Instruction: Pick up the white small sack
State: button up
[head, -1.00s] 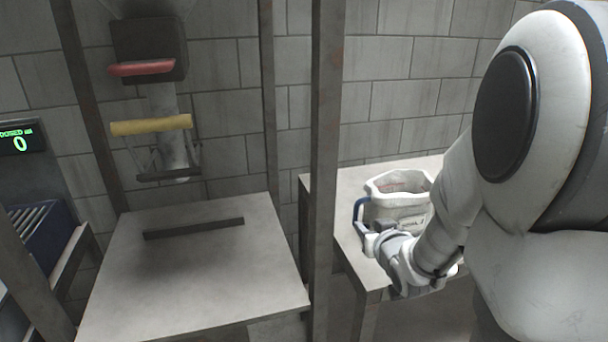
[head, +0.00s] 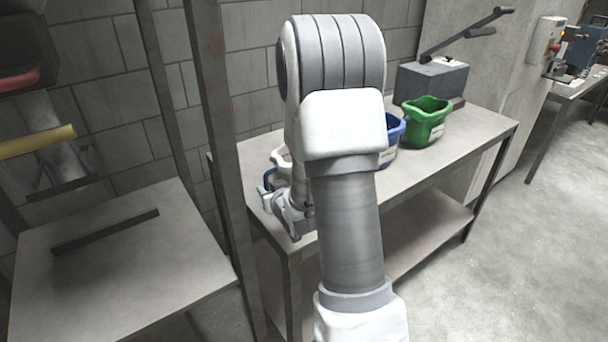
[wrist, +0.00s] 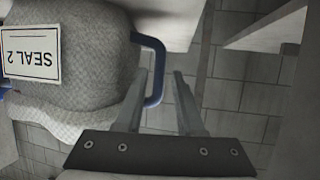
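The white small sack (wrist: 85,60) fills the upper left of the wrist view, with an upside-down "SEAL 2" label. In the head view the sack (head: 281,156) stands on the table, mostly hidden behind my arm. Its blue side handle (wrist: 158,70) also shows in the head view (head: 267,178). My gripper (wrist: 160,74) is open at the handle, one finger on either side of the handle's outer bar in the wrist view. I cannot tell whether either finger touches it. In the head view my gripper (head: 268,196) is small beside the sack.
A blue sack (head: 394,140) and a green sack (head: 427,122) stand farther right on the same table (head: 470,140). A grey machine with a lever (head: 432,80) is behind them. A dark metal post (head: 212,110) rises left of the table, beside another worktop (head: 120,245).

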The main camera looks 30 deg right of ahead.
jog(key=shift+b+x, duration=0.3)
jog(key=shift+x, duration=2.75)
grip_shut()
